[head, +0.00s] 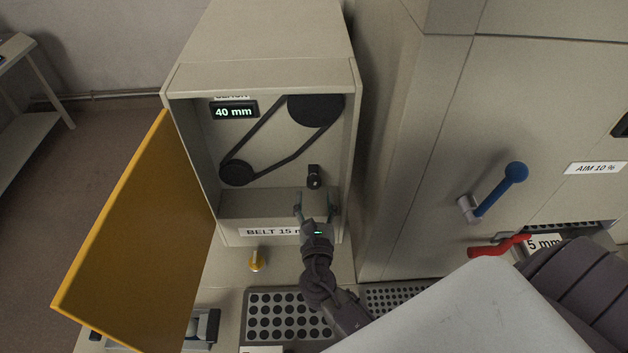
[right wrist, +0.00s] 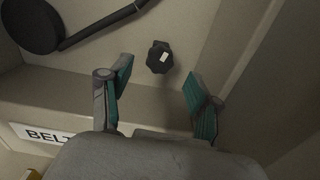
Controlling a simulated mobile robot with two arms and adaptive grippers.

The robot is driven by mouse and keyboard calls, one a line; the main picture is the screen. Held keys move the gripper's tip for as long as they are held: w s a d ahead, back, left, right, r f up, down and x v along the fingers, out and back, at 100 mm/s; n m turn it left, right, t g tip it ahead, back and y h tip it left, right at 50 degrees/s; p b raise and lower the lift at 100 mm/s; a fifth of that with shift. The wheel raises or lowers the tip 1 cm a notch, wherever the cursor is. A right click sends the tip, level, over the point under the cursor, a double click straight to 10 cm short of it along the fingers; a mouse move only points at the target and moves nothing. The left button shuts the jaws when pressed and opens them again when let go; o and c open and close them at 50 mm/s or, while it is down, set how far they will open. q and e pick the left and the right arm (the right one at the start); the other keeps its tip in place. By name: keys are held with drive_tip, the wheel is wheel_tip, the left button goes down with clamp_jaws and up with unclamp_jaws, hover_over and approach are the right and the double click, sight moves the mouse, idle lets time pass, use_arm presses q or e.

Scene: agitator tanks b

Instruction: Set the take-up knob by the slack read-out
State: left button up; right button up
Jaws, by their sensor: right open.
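The slack read-out (head: 234,112) shows "40 mm" in the upper left of the open belt housing. The take-up knob (head: 314,177) is small and dark with a white mark, on the back wall of the housing; it also shows in the right wrist view (right wrist: 159,57). My right gripper (head: 316,198) is open and empty just below the knob in the head view. In the right wrist view its teal-padded fingers (right wrist: 158,88) stand apart on either side, with the knob beyond them and not touched. My left gripper is not in view.
A black belt (head: 262,126) runs over two pulleys left of the knob. A ledge (head: 252,203) labelled "BELT 15 m…" lies below. A yellow door (head: 150,235) stands open at left. A blue-handled lever (head: 502,189) and a red handle (head: 497,246) are at right.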

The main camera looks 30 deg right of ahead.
sight(314, 186)
drive_tip(key=shift+p+x, duration=0.4)
drive_tip(key=shift+x, duration=1.85)
drive_tip(key=shift+s, duration=0.1)
drive_tip(key=shift+c, duration=0.2)
drive_tip(key=c, duration=1.1)
